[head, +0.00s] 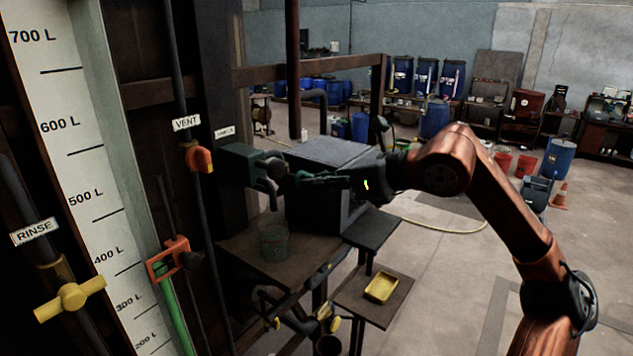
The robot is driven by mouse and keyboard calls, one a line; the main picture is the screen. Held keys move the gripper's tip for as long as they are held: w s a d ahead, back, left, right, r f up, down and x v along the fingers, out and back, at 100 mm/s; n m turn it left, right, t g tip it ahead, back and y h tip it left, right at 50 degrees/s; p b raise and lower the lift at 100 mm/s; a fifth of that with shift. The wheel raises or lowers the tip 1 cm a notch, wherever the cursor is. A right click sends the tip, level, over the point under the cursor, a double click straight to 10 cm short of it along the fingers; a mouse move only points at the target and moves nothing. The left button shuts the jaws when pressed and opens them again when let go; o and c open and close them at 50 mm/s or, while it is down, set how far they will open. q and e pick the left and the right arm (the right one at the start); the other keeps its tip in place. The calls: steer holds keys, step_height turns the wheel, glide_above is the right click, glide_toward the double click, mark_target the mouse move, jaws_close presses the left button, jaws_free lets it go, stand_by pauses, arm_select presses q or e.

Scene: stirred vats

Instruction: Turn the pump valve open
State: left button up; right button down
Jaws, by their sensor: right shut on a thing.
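My right gripper (290,180) reaches in from the right and is shut on a dark knob-like part (274,167) in front of a dark green box (241,164) on the vat's post. The fingers partly hide this part, so its exact shape and turn are unclear. A small white label (224,132) above the box is too small to read. No label reading "pump" can be made out, so I cannot tell which valve is the pump valve. Low down, yellow valve handles (335,324) show on pipework under the bench. My left gripper is not in view.
A yellow valve (70,298) sits under the RINSE sign, an orange handle (200,159) under VENT. A red bracket (172,259) is on a green pipe. A bucket (273,243) stands on the bench; a yellow tray (381,288) is lower right. Open floor lies right.

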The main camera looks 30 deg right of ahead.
steer(key=shift+f, duration=0.1)
steer(key=c, duration=2)
jaws_free()
steer(key=v, duration=1.2)
